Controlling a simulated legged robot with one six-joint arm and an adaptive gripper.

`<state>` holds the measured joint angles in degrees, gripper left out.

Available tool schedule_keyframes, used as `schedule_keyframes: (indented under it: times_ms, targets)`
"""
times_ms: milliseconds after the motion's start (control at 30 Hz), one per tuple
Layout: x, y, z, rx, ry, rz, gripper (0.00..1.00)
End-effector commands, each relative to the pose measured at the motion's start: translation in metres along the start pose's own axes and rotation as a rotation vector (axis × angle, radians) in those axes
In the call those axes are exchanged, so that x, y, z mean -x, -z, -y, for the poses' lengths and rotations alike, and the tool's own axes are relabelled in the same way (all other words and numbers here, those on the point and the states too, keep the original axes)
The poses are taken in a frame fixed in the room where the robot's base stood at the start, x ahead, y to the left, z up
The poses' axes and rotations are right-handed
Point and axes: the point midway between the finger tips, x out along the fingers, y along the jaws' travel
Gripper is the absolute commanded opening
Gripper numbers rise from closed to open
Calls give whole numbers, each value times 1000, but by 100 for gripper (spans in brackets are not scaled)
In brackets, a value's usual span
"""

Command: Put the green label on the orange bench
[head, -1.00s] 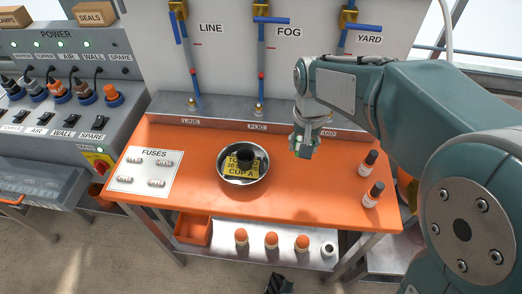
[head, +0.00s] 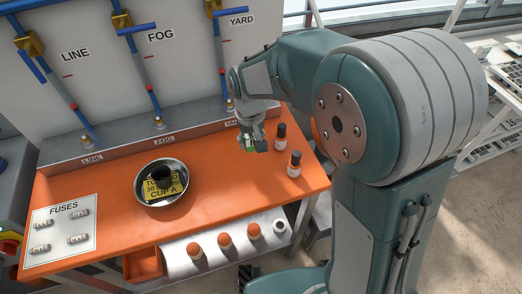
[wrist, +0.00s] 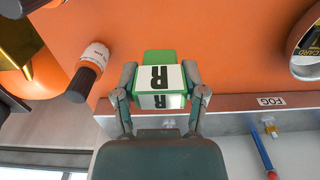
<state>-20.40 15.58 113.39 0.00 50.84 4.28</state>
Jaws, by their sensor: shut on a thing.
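The green label (head: 250,148) is a small green block with white faces bearing a black letter R, clear in the wrist view (wrist: 158,78). My gripper (head: 253,141) is shut on it, with one finger on each side in the wrist view (wrist: 160,88). The orange bench (head: 225,195) lies under the gripper and fills much of the wrist view (wrist: 215,50). The label is over the bench's back right part, near the grey ledge. I cannot tell whether its underside touches the bench.
Two dark-capped bottles (head: 294,165) (head: 281,137) stand just right of the gripper. A metal bowl (head: 149,202) with a yellow tag and dark item stands mid-bench. A fuse card (head: 60,232) lies at left. Bare bench lies between bowl and bottles. The grey ledge (head: 115,153) runs behind.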

Motion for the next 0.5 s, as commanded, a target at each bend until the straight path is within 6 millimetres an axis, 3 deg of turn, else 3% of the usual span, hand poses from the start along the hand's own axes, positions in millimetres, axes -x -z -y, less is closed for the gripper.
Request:
schedule_keyframes:
  times_ms: [100,333,500]
  targets:
    - [-18,2,-15,-3,0,1,26]
    - [-36,4,-30,-3,0,1,26]
    - [-62,4,-30,0,0,2,26]
